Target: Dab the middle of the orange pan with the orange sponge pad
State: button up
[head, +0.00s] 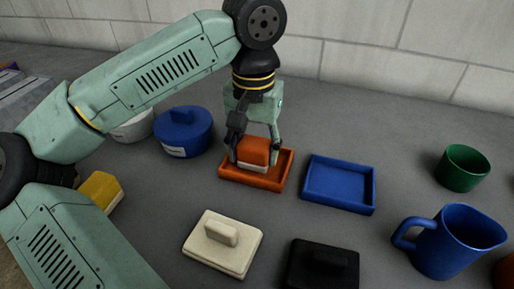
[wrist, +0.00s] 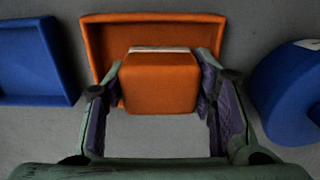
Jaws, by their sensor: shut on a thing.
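The orange pan (head: 283,178) lies flat on the grey surface in the middle of the head view; in the wrist view its rim (wrist: 95,45) shows behind the sponge. My gripper (head: 254,160) points down over the pan, shut on the orange sponge pad (head: 253,150). In the wrist view the pad's orange block (wrist: 160,85) sits between both fingers, with a thin pale edge at its far side. The pad is over or inside the pan, nearer one edge in the wrist view. Its underside is hidden, so I cannot tell if it touches the pan floor.
A blue pan (head: 340,183) sits just right of the orange one. A blue lidded pot (head: 184,132) stands left. A cream pad (head: 222,245) and a black pad (head: 322,268) lie in front. A blue mug (head: 452,240) and green cup (head: 463,168) stand right.

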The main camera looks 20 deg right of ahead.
jog(key=shift+w+a, duration=0.25)
jog(key=shift+a, duration=0.2)
jog(key=shift+s+d, duration=0.1)
jog(key=shift+d, duration=0.05)
jog(key=shift+s+d, duration=0.4)
jog(key=shift+d, duration=0.2)
jog(key=shift+s+d, duration=0.4)
jog(key=shift+d, duration=0.2)
jog(key=shift+w+a+r+b, duration=0.1)
jog(key=shift+w+a+b, duration=0.05)
jog(key=shift+w+a, duration=0.4)
jog(key=shift+w+a+b, duration=0.15)
jog(key=shift+w+a, duration=0.2)
jog(key=shift+a, duration=0.4)
jog(key=shift+s+d, duration=0.45)
jog(key=shift+d, duration=0.2)
jog(key=shift+s+d, duration=0.45)
jog(key=shift+d, duration=0.2)
